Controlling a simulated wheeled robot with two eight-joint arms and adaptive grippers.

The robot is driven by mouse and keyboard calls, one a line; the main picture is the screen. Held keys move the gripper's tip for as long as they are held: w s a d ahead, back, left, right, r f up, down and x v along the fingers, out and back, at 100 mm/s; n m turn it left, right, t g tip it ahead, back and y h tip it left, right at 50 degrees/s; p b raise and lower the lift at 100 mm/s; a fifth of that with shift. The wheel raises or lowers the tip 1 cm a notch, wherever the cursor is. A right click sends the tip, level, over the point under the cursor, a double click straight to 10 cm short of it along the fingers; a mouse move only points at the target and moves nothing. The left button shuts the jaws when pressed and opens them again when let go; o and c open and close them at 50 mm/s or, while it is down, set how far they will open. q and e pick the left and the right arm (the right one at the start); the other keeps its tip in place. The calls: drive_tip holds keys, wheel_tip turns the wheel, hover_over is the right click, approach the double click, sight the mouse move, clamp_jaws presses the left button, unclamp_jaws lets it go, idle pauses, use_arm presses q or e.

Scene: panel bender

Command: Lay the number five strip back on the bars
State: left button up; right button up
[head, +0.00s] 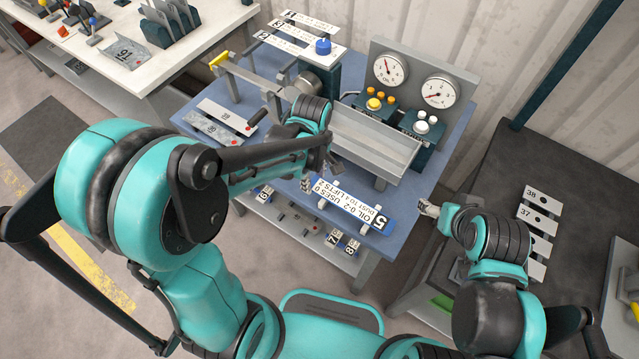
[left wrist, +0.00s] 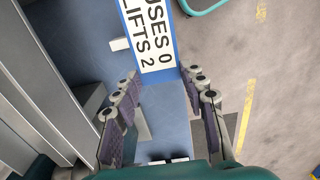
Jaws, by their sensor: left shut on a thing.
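The number five strip (head: 350,208) is a blue plate with a white label reading oil and uses, above the front of the blue table. My left gripper (head: 308,178) is at its left end.
A grey metal trough (head: 372,143) and two dials (head: 390,70) stand behind the strip. Numbered strips (head: 290,35) are at the back left. Two plates (head: 222,122) lie on the table's left. Small numbered blocks (head: 342,243) are on the lower shelf. A dark table (head: 490,200) stands right.

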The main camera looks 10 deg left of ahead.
use_arm(q)
drive_tip(key=w+f, duration=0.1)
drive_tip(key=w, duration=0.1)
drive_tip(key=shift+w+f, duration=0.4)
wheel_tip(320, 180, down, 4)
drive_tip(key=shift+f+b, duration=0.1)
drive_tip(key=shift+b, duration=0.95)
drive_tip(key=o, duration=1.1)
drive_tip(key=shift+c, duration=0.2)
